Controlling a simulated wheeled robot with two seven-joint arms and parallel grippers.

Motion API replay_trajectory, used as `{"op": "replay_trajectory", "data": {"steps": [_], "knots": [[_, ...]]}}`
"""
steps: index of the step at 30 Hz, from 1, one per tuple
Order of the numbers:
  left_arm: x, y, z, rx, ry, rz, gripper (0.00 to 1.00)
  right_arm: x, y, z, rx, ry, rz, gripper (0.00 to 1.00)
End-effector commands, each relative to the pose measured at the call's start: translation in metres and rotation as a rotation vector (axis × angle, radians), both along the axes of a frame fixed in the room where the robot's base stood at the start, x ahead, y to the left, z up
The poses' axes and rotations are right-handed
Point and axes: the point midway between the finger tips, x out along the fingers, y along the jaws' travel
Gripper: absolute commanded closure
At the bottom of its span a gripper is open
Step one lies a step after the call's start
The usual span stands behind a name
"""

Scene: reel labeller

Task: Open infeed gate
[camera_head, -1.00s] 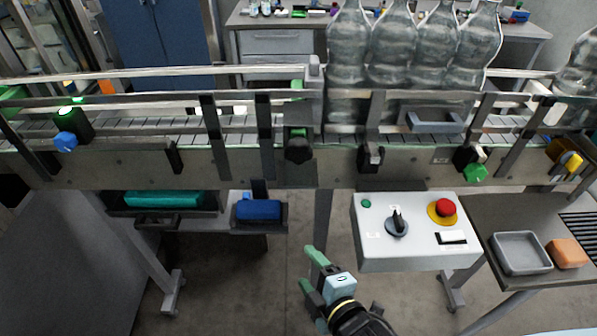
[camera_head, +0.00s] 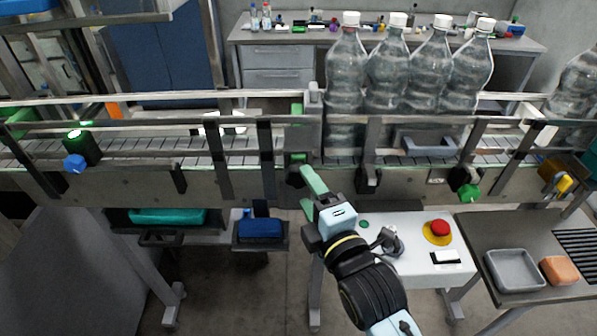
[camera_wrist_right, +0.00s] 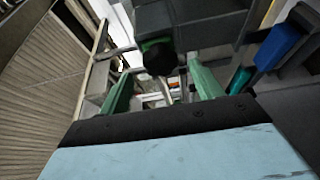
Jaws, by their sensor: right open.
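The gate with green parts (camera_head: 297,136) stands across the conveyor, left of the bottles. A black knob (camera_head: 294,178) sits below it on the conveyor's front side. My right gripper (camera_head: 308,194) is at the front of the conveyor, close to the knob and partly covering it. In the right wrist view the black knob (camera_wrist_right: 160,58) lies beyond and between the two spread green fingers (camera_wrist_right: 162,88). The gripper is open and holds nothing. I cannot tell whether a finger touches the knob. My left gripper is not in view.
Several clear bottles (camera_head: 408,70) stand on the conveyor (camera_head: 120,185). A white control box (camera_head: 415,265) with a red button (camera_head: 440,228) sits under my right arm. A side table (camera_head: 480,235) holds a grey tray (camera_head: 514,270) and an orange block (camera_head: 559,270).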

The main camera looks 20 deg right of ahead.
Motion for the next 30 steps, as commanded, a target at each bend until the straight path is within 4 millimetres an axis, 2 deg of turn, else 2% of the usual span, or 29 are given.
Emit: {"op": "replay_trajectory", "data": {"steps": [3,9,21,30], "knots": [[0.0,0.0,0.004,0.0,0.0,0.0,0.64,0.022,0.003,0.001,0.0,-0.002,0.0,0.34],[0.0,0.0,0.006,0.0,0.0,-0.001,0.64,0.045,0.005,0.001,0.0,-0.001,0.0,0.34],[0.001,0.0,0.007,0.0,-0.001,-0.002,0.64,0.051,0.006,0.0,0.001,0.0,0.001,0.34],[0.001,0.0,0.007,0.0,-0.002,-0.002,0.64,0.051,0.006,0.0,0.0,0.0,0.001,0.74]]}}
